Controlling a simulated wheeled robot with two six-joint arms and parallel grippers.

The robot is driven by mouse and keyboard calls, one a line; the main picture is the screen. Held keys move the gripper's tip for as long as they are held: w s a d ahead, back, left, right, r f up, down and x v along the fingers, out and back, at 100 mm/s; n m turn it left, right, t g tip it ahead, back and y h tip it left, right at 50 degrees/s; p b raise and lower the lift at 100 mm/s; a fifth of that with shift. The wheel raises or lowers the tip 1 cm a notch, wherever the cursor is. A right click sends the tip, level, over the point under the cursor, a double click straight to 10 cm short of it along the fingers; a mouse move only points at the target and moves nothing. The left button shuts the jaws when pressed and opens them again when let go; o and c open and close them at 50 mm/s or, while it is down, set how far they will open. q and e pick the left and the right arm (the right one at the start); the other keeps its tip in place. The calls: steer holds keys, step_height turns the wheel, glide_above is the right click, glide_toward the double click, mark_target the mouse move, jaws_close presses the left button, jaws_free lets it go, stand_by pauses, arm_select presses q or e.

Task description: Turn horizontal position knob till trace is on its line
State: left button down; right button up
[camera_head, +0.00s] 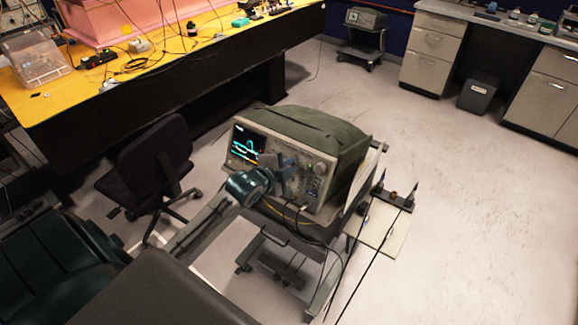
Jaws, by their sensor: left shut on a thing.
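An oscilloscope (318,170) with a dark green cover stands on a cart in the middle of the view. Its screen (246,146) at the left of the front panel is lit and shows a bright cyan trace. The trace's line is too small to make out. My left arm reaches up to the panel, and my left gripper (287,168) is at the upper middle of the panel, right of the screen. It is shut on a small knob, which the fingers mostly hide. My right gripper is not in view.
Cables hang from the panel's lower edge above the cart (318,255). A black office chair (152,165) stands to the left. Behind it is a long yellow-topped bench (165,70). Drawer cabinets (430,55) stand at the back right.

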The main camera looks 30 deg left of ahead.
arm_select(q)
steer(key=shift+f, duration=0.15)
steer(key=c, duration=1.7)
jaws_free()
steer(key=shift+s+r, duration=0.2)
steer(key=shift+s, duration=0.3)
steer(key=shift+b+v, duration=1.25)
steer(key=shift+v, duration=3.7)
